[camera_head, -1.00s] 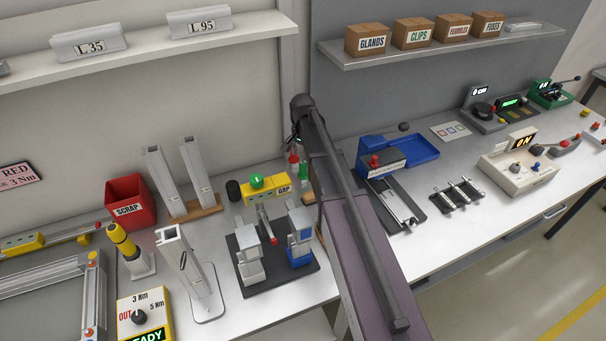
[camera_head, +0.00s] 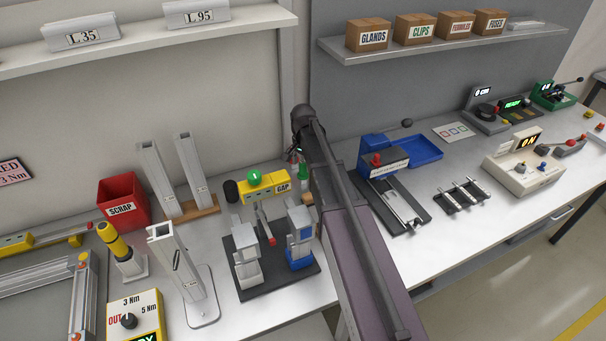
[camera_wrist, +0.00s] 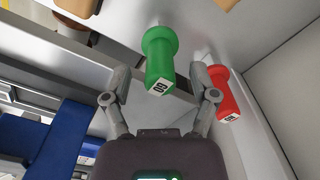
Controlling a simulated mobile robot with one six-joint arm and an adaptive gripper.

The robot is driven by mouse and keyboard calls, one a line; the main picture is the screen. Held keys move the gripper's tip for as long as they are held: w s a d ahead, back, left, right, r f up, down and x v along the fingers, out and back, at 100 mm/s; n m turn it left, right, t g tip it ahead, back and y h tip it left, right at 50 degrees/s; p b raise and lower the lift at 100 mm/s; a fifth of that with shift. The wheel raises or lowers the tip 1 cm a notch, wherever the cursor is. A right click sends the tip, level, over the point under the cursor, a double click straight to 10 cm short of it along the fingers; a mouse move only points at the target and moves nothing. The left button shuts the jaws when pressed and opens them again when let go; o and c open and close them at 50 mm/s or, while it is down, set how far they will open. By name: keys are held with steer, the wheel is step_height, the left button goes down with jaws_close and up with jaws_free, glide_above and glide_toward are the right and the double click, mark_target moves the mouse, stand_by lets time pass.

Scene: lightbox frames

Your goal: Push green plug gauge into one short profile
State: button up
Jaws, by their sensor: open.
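The green plug gauge (camera_wrist: 159,55) lies in the gap between the two fingers of my gripper (camera_wrist: 161,82) in the wrist view. My gripper is open, with a finger on each side and clearance visible. The gauge also shows in the head view (camera_head: 303,172), partly hidden by my arm. A red gauge (camera_wrist: 228,94) stands just outside the right finger. In the head view, two upright aluminium profiles (camera_head: 158,180) stand in a wooden block at the back left. Another upright profile (camera_head: 177,268) stands on a metal plate nearer the front.
A yellow GAP block (camera_head: 262,191) with a green light stands left of my arm. A dark fixture with grey and blue posts (camera_head: 300,240) is in front of it. A red SCRAP bin (camera_head: 124,200) stands at left. A blue tray (camera_head: 424,150) lies to the right.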

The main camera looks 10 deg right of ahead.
jaws_close()
stand_by(0.3)
steer(key=shift+r, duration=0.2)
step_height(320, 180, up, 4)
steer(key=p, duration=0.4)
steer(key=shift+f, duration=0.2)
steer(key=s+d+r+p, duration=0.1)
steer(key=s+d, duration=0.2)
steer(key=s, duration=1.2)
steer(key=shift+s, duration=0.35)
step_height(320, 180, up, 9)
steer(key=p, duration=0.9)
steer(key=shift+r, duration=0.2)
